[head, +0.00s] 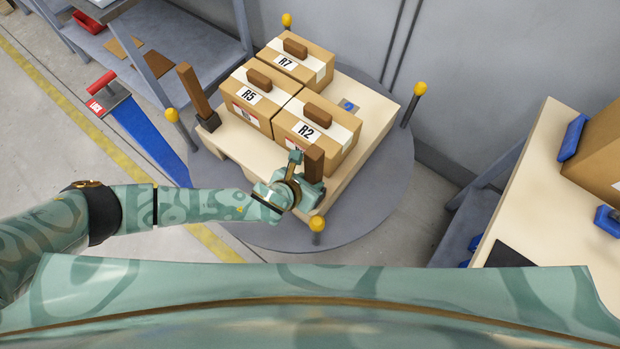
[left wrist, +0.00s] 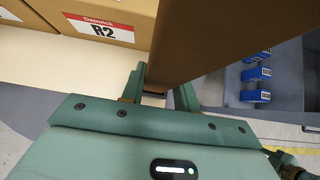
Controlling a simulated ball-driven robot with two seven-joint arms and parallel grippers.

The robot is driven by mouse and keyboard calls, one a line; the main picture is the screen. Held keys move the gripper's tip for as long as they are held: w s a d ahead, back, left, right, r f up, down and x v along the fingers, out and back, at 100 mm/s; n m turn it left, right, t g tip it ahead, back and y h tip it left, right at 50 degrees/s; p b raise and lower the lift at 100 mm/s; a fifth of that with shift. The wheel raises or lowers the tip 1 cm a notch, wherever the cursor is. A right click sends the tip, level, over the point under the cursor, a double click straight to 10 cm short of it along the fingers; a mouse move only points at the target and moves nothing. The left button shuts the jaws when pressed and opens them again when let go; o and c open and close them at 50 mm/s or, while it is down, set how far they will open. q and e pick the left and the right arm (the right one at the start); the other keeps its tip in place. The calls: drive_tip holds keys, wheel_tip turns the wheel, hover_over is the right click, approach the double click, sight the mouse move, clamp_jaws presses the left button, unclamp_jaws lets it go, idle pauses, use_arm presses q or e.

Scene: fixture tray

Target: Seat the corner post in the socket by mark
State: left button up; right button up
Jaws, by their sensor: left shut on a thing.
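My left gripper (head: 300,182) is at the near corner of the pale tray (head: 240,150) and is shut on a brown corner post (head: 314,160). The post stands about upright beside the box marked R2. In the left wrist view the post (left wrist: 205,40) rises between the two fingers (left wrist: 160,92). Its foot and any socket under it are hidden by the gripper, so I cannot tell whether it is seated. Another brown post (head: 190,88) stands in a dark socket (head: 208,122) at the tray's left corner, leaning slightly. My right gripper is not in view.
Boxes R7 (head: 317,68), R5 (head: 238,98) and R2 (head: 340,150) fill much of the tray. A small blue patch (head: 348,105) shows beside them. Yellow-topped stakes (head: 420,89) stand around the round grey base (head: 385,185). A bench (head: 520,210) is at right.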

use_arm(q)
drive_tip(key=shift+f, duration=0.15)
drive_tip(key=o, duration=1.2)
drive_tip(key=shift+s+a+r, duration=0.2)
drive_tip(key=shift+r, duration=0.2)
drive_tip(key=p+v, duration=0.6)
drive_tip(key=v, duration=0.9)
drive_tip(key=shift+s+a+r, duration=0.1)
drive_tip(key=shift+s+a, duration=0.05)
drive_tip(key=shift+s, duration=0.1)
